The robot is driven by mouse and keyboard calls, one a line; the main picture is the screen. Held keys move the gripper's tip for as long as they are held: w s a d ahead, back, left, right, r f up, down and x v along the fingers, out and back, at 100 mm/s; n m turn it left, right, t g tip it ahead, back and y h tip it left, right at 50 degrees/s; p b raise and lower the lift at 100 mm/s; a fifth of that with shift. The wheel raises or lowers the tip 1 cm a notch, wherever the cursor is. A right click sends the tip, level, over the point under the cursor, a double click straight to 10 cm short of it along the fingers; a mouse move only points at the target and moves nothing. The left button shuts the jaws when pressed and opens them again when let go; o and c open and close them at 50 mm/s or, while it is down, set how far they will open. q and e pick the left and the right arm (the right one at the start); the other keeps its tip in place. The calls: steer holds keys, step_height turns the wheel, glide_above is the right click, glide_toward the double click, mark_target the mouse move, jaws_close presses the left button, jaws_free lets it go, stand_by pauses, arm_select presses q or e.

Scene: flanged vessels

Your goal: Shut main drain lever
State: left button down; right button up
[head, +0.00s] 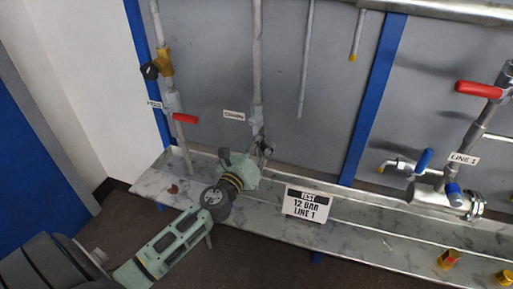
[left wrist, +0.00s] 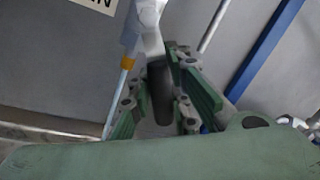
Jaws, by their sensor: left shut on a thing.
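The drain valve's dark lever (left wrist: 160,92) hangs below a grey metal valve body (left wrist: 147,25) in the left wrist view. My left gripper (left wrist: 165,100) has its green fingers on either side of the lever and is shut on it. In the head view my left gripper (head: 264,150) is at the lower end of a vertical pipe (head: 257,60), under a small white label (head: 234,115) too small to read surely. The lever itself is mostly hidden there by the gripper. My right gripper is not in view.
A red-handled valve (head: 184,118) is on the pipe to the left. A "TEST 12 BAR LINE 1" sign (head: 307,203) stands right of my gripper on the metal ledge (head: 345,237). Line 1 at right has a red lever (head: 479,89) and blue handle (head: 424,160).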

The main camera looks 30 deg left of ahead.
arm_select(q)
steer(key=n, duration=0.1)
steer(key=d+n+b, duration=0.1)
steer(key=n, duration=0.1)
steer(key=shift+w+d+r, duration=0.1)
steer(key=shift+d+r, duration=0.1)
steer(key=shift+r, duration=0.1)
steer(key=n, duration=0.1)
steer(key=d+r+n+y, duration=0.1)
steer(key=n, duration=0.1)
steer(key=shift+w+r+b, duration=0.1)
steer(key=shift+r+b, duration=0.05)
steer(key=shift+b, duration=0.2)
steer(key=n, duration=0.1)
steer(key=r+n+y, duration=0.1)
steer(key=n, duration=0.2)
steer(key=shift+w+d+r+t, duration=0.1)
steer(key=shift+d+r+t, duration=0.2)
steer(key=shift+r, duration=0.1)
steer(key=shift+r+n+y, duration=0.35)
steer(key=shift+r+n, duration=0.05)
steer(key=shift+n, duration=0.6)
steer(key=shift+r+n+y, duration=0.35)
steer(key=shift+r+n, duration=0.05)
steer(key=shift+n, duration=0.6)
steer(key=c, duration=1.6)
jaws_free()
steer(key=shift+r, duration=0.1)
